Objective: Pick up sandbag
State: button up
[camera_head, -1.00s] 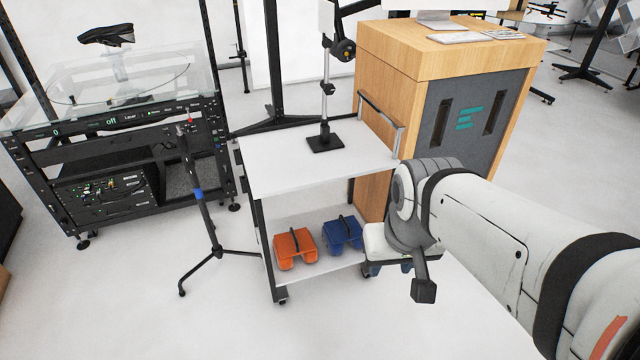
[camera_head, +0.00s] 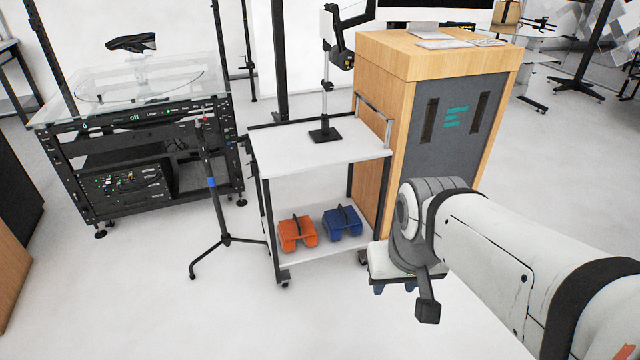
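Two saddle-shaped sandbags with dark handles lie side by side on the lower shelf of a white cart (camera_head: 335,152). The orange sandbag (camera_head: 298,233) is on the left and the blue sandbag (camera_head: 342,222) is on the right. My arm reaches in from the right edge. My gripper (camera_head: 395,287) hangs under its wrist, right of the cart and apart from both sandbags. The wrist hides much of it. Only a white body and small blue parts below it show, so its opening is unclear.
A thin black tripod stand (camera_head: 222,238) stands just left of the cart. A black rack with a glass turntable (camera_head: 150,85) is at the left. A wooden desk (camera_head: 400,62) stands close behind the cart on the right. The floor in front is clear.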

aim_at(333, 220)
jog(key=z, duration=0.15)
jog(key=i, duration=0.9)
jog(key=u, duration=0.05)
